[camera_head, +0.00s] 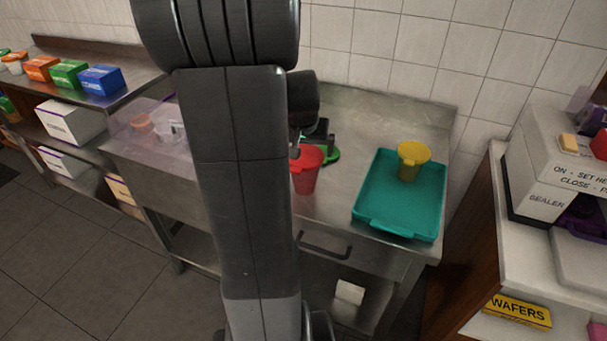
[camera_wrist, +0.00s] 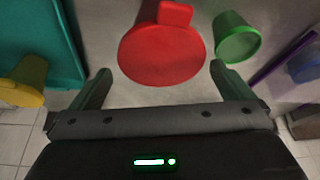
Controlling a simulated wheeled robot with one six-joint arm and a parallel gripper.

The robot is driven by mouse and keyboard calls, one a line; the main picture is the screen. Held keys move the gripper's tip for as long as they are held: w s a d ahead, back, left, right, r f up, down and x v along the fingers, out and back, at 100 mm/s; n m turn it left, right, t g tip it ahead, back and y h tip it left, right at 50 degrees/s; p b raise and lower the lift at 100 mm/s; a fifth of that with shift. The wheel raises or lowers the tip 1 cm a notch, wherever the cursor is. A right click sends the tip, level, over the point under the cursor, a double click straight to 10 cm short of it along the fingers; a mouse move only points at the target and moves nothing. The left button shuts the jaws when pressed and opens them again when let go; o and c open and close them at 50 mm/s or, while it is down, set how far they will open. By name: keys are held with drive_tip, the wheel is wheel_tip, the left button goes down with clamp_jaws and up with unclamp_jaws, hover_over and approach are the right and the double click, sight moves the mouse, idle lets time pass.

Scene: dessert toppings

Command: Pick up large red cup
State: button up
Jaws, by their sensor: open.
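The large red cup (camera_head: 305,172) stands upright on the steel counter, partly hidden by my arm in the head view. In the wrist view the red cup (camera_wrist: 162,52) shows from above, with a red tab at its far edge. My gripper (camera_wrist: 157,78) is open, with one finger on each side of the cup's near part. The fingers look apart from the cup. In the head view my gripper (camera_head: 312,140) is just behind and above the cup, mostly hidden by my arm.
A green cup (camera_wrist: 236,38) is close to the right finger. A yellow cup (camera_head: 411,160) stands on a teal tray (camera_head: 400,222) to the right. A clear bin (camera_head: 145,130) is on the left. Bare counter (camera_head: 400,115) lies behind the tray.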

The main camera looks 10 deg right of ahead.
sight(305, 155)
drive_tip(key=shift+p+x, duration=0.5)
drive_tip(key=shift+x, duration=2.8)
drive_tip(key=shift+a, duration=0.1)
drive_tip(key=c, duration=0.7)
